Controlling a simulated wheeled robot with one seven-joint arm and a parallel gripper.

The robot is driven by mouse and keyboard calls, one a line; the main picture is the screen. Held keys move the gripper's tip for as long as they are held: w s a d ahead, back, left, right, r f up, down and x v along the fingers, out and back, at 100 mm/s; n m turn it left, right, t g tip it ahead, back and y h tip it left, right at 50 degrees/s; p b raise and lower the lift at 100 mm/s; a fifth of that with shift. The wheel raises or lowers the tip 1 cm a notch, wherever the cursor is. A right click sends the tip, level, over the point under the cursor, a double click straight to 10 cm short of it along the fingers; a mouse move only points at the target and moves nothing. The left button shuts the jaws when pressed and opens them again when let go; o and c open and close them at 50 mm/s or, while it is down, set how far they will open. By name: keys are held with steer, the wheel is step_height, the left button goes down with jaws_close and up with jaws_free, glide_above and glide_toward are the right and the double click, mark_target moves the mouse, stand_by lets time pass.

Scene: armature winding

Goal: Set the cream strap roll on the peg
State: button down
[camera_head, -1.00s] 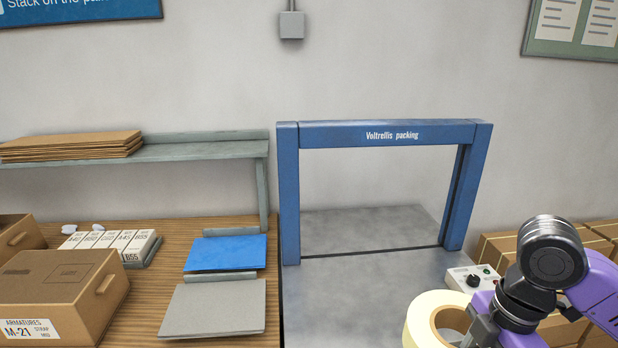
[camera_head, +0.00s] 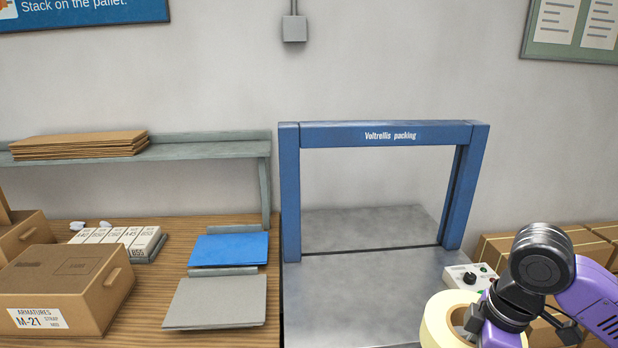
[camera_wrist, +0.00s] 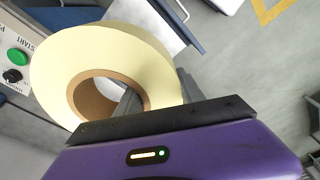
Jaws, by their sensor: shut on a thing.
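The cream strap roll (camera_head: 447,318) has a brown cardboard core. It is at the lower right in the head view and fills the upper left of the wrist view (camera_wrist: 125,52). My gripper (camera_head: 478,322) is shut on the roll's wall, with a dark finger showing inside the core in the wrist view (camera_wrist: 130,104). The roll appears held up, with grey floor and a bench edge behind it in the wrist view. I cannot make out the peg in either view.
A blue strapping arch (camera_head: 388,133) stands on a grey metal table (camera_head: 350,290). A control box (camera_head: 470,278) with a knob and buttons is close to the roll. Cartons (camera_head: 500,245) are behind my arm. A labelled carton (camera_head: 65,292) and folders (camera_head: 220,300) sit on the wooden bench at left.

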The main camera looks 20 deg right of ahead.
steer(key=w+a+f+m+h, duration=0.1)
steer(key=w+a+f+m, duration=0.25)
steer(key=f, duration=0.25)
steer(key=w+a+f+m, duration=0.3)
steer(key=f+m, duration=0.2)
steer(key=a+f, duration=0.9)
steer(key=a, duration=0.4)
steer(key=shift+s+a+f, duration=0.25)
steer(key=shift+s+f, duration=0.1)
steer(key=shift+f, duration=0.05)
